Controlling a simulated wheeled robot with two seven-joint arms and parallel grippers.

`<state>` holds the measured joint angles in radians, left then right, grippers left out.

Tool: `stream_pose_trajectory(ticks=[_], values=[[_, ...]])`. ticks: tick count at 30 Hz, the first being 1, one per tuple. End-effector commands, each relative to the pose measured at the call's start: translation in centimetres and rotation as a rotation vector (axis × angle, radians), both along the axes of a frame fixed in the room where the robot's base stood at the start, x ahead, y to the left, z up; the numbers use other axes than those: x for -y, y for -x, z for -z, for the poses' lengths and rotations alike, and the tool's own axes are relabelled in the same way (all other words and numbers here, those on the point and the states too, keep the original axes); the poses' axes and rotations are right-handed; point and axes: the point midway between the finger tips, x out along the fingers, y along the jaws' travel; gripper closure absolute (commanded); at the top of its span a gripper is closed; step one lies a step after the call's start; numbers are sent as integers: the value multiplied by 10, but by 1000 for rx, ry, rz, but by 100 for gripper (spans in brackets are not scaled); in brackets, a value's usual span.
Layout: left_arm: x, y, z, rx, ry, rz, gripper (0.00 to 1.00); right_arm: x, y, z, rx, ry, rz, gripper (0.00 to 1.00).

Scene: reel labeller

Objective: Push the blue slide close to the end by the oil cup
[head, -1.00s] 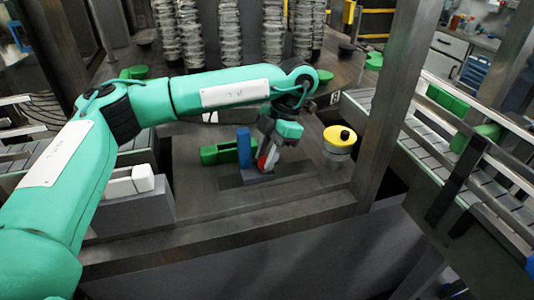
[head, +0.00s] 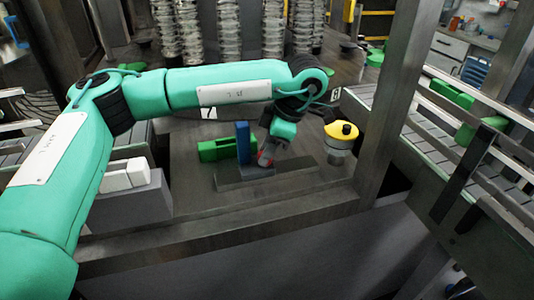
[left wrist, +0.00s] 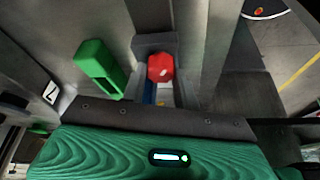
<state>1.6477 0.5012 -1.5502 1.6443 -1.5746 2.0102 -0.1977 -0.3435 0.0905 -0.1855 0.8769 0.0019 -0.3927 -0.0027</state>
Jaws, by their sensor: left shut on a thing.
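The blue slide (head: 243,143) stands upright on a grey rail (head: 229,183) on the bench; in the left wrist view only a blue strip (left wrist: 149,92) of it shows. A red knob (left wrist: 160,68) is beside it. My left gripper (head: 266,158) is low over the rail, to the right of the blue upright, and shut on the red knob; the fingers are mostly hidden. The oil cup (head: 341,138), with a yellow top and black button, stands to the right, apart from the gripper. My right gripper is not in view.
A green block (head: 212,150) lies just left of the blue slide and also shows in the left wrist view (left wrist: 98,66). White blocks (head: 124,175) sit on a grey stand at left. A metal post (head: 392,100) rises right of the oil cup. Conveyors flank the bench.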

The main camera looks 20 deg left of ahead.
Motion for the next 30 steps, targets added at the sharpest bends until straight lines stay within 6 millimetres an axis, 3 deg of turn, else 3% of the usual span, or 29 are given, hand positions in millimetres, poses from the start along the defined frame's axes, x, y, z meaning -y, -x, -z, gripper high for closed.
stream_pose_trajectory(ticks=[9, 15, 30], values=[[0, 1, 1, 5, 1, 232, 93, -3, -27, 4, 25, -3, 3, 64], [0, 1, 0, 3, 2, 320, 93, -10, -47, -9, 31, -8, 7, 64], [0, 2, -1, 2, 3, 372, 93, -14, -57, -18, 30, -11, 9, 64]])
